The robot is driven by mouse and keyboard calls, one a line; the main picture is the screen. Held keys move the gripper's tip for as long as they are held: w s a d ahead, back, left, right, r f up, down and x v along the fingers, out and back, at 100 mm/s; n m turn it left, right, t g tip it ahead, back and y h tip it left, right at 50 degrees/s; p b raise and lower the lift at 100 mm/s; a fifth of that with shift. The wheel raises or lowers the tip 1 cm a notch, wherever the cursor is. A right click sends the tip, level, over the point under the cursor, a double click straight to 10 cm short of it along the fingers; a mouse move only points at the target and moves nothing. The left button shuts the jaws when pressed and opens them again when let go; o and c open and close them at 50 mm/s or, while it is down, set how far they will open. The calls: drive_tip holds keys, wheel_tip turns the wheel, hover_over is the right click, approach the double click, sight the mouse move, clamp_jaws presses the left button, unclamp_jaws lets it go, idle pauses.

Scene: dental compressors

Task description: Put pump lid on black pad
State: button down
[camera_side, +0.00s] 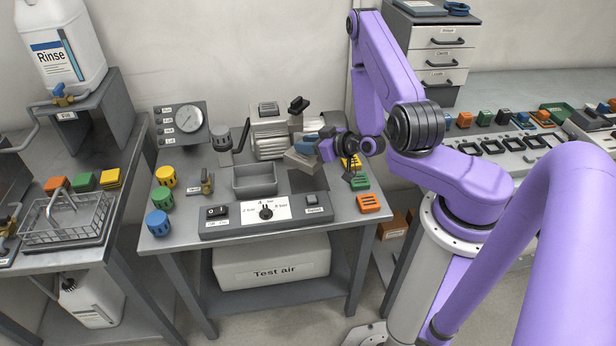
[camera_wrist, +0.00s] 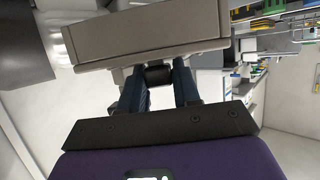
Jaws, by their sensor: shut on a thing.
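The pump lid (camera_side: 300,163) is a grey block. My gripper (camera_side: 308,145) is shut on it and holds it tilted above the table, in front of the ribbed pump (camera_side: 267,138). In the wrist view, my gripper's dark blue fingers (camera_wrist: 160,85) close on a small black knob on the lid (camera_wrist: 150,42). The black pad (camera_side: 309,183) lies flat on the table, just below the lid and right of the grey tray. The lid appears clear of the pad, though the exact gap is hard to judge.
A grey open tray (camera_side: 254,193) stands left of the pad. A control panel (camera_side: 265,212) runs along the front. Orange and green blocks (camera_side: 369,203) sit at the right edge. A black-handled part (camera_side: 298,106) rises behind the lid.

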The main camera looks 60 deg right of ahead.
drive_tip(key=shift+f, duration=3.85)
drive_tip(key=shift+f, duration=0.2)
drive_tip(key=c, duration=0.8)
unclamp_jaws()
drive_tip(key=shift+r, duration=0.1)
drive_tip(key=shift+s+r, duration=0.15)
drive_tip(key=shift+s, duration=0.05)
drive_tip(key=v, duration=0.7)
drive_tip(key=shift+r, duration=0.1)
